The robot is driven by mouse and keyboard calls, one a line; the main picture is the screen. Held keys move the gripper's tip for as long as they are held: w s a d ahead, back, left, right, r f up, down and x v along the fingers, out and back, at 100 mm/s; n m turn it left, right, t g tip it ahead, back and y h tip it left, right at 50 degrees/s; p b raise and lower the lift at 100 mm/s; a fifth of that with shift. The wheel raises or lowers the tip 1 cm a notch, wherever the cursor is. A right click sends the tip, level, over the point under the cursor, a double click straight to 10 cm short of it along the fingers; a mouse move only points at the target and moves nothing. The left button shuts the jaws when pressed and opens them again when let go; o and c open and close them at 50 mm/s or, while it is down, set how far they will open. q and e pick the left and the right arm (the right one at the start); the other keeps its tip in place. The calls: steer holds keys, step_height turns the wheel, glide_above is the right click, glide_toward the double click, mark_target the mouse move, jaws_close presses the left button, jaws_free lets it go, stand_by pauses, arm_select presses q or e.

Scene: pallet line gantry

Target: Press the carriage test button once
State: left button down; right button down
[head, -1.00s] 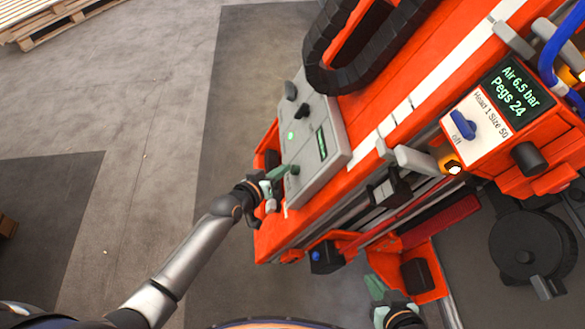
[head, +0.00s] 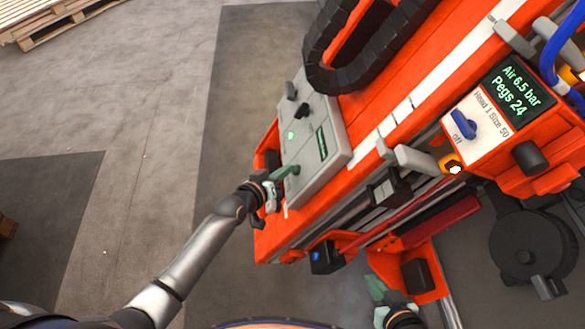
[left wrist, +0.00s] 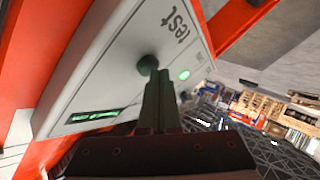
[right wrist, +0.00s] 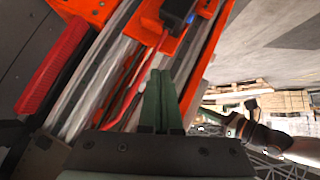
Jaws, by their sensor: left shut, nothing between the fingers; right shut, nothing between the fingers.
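The grey control box (head: 318,165) sits on the orange carriage. Its dark green test button (left wrist: 147,64) is beside the printed word "test" in the left wrist view. My left gripper (left wrist: 157,76) is shut, with its fingertips at the button and overlapping its lower edge. They appear to meet the button, but I cannot tell whether it is pressed in. In the head view the left gripper (head: 284,173) reaches the box's lower left end and mostly hides the button. My right gripper (head: 375,285) is shut and empty, low beside the machine; its fingers also show in the right wrist view (right wrist: 160,80).
The box also carries a lit green lamp (head: 291,135), dark knobs (head: 302,110) and a small display (head: 322,143). A black cable chain (head: 325,60) runs above it. A panel with a blue switch (head: 463,125) stands to the right. Open floor lies left.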

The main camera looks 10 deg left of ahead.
stand_by(0.4)
arm_select(q)
steer(key=shift+s+a+r+p, duration=0.25)
steer(key=shift+a+r+p, duration=0.15)
steer(key=shift+a, duration=0.35)
steer(key=shift+s+a+r+p, duration=0.25)
steer(key=shift+a+r, duration=0.15)
steer(key=shift+a, duration=0.3)
steer(key=shift+s+a+r+p, duration=0.15)
steer(key=shift+a+r+p, duration=0.2)
steer(key=shift+a, duration=0.35)
steer(key=shift+s+a+r+p, duration=0.2)
steer(key=shift+a+r, duration=0.2)
steer(key=shift+a, duration=0.3)
